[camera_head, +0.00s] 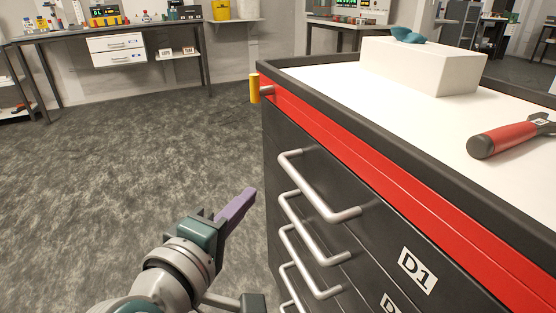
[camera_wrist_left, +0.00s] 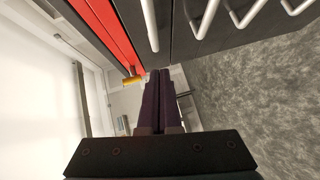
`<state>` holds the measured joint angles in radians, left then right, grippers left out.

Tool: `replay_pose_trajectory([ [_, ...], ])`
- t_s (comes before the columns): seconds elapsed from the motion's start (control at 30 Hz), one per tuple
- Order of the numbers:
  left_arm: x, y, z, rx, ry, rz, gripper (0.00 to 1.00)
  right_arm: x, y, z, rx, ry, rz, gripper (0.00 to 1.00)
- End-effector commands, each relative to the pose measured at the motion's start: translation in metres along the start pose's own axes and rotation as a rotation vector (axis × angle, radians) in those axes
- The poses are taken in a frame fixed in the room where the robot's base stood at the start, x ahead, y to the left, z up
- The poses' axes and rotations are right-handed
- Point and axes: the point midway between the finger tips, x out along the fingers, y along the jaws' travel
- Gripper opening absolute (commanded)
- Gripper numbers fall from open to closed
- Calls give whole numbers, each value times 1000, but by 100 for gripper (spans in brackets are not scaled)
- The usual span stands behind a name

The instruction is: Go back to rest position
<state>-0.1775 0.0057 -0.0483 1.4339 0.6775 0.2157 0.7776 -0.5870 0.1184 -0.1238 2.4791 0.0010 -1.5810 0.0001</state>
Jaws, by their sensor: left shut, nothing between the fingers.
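My left gripper (camera_head: 249,193) reaches up from the bottom of the head view, its purple fingers pointing up and to the right. It is in front of the drawer cabinet (camera_head: 345,240), left of the drawer handles and apart from them in the picture. In the left wrist view the two dark purple fingers of the left gripper (camera_wrist_left: 159,75) lie side by side, closed and empty. My right gripper does not show in either view.
Grey floor (camera_head: 110,130) is clear to the left, before a workbench (camera_head: 110,27).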

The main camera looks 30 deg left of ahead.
Motion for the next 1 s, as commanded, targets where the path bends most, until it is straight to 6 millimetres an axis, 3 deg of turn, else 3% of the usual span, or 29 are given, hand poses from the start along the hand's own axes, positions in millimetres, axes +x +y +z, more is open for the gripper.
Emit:
replay_pose_trajectory([
  [0.1, -27, 3, 0, -1, -1, 0, 0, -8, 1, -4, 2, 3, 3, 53],
  [0.3, -60, 1, 0, 0, 0, 1, 0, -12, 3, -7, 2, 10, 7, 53],
  [0.63, -73, 8, 3, 20, -20, -2, 0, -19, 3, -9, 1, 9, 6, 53],
  [0.83, -86, 66, 38, 292, -265, -85, 0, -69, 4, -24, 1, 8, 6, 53],
  [1.0, -127, 114, 57, 728, -568, -218, 0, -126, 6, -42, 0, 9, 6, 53],
])
